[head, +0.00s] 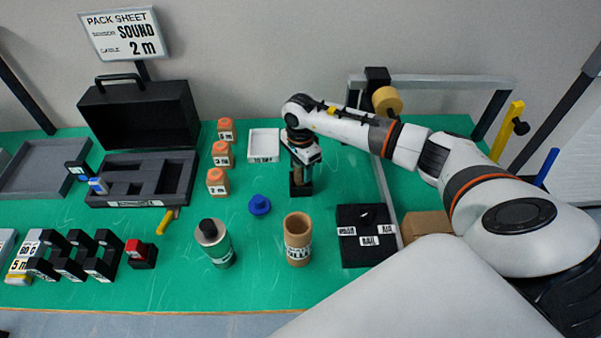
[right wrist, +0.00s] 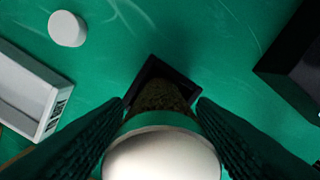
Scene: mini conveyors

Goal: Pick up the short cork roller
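A brown cork-textured piece (right wrist: 165,94) with a green band and a pale round top stands upright in a small square black holder (right wrist: 152,65) in the right wrist view. I take it for the short cork roller. In the head view the black holder (head: 301,190) is under my right gripper (head: 300,170), which points down. In the right wrist view the fingers of my right gripper (right wrist: 162,106) lie on both sides of the cork piece, very close to it. Whether they press on it cannot be told. My left gripper is not in view.
A white tray (head: 264,146) and orange blocks (head: 217,182) stand left of the holder. A blue knob (head: 259,205), a cardboard tube (head: 298,239) and a green bottle (head: 214,243) stand in front. A black box (head: 365,248) is at the front right.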

